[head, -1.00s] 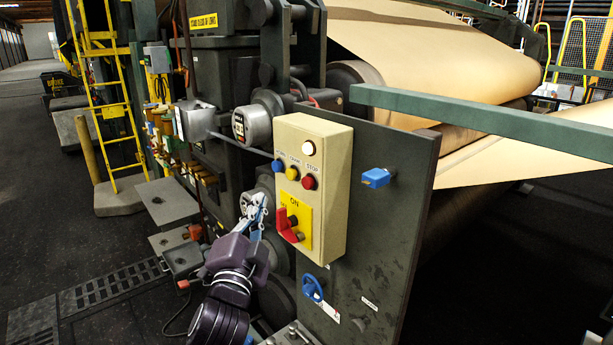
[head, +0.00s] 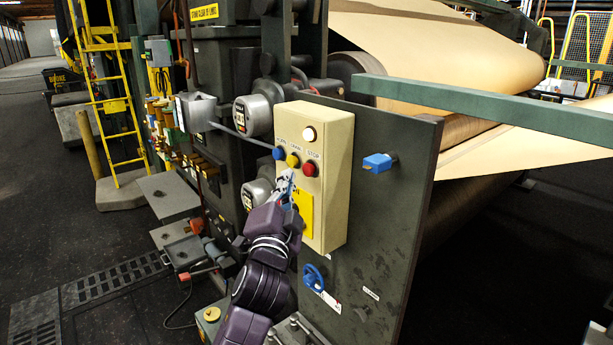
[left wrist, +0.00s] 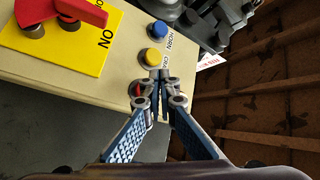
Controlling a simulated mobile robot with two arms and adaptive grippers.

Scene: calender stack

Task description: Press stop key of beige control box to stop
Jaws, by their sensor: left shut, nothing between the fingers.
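The beige control box (head: 340,150) is mounted on a dark upright panel. The red stop key (head: 309,169) is at the right end of its row of keys, beside the yellow key (head: 292,160) and the blue key (head: 278,153). My left gripper (head: 287,180) is shut and empty, in front of the box just below the yellow key and left of the stop key. In the left wrist view the fingertips (left wrist: 164,78) are close to the yellow key and partly cover the stop key (left wrist: 135,89). I cannot tell whether they touch the box. My right gripper is out of view.
A red rotary switch (left wrist: 65,12) on a yellow plate shows in the left wrist view; my arm hides it in the head view. A blue valve handle (head: 314,278) and a blue knob (head: 377,164) stick out from the dark panel (head: 385,220). A paper web (head: 440,50) runs behind.

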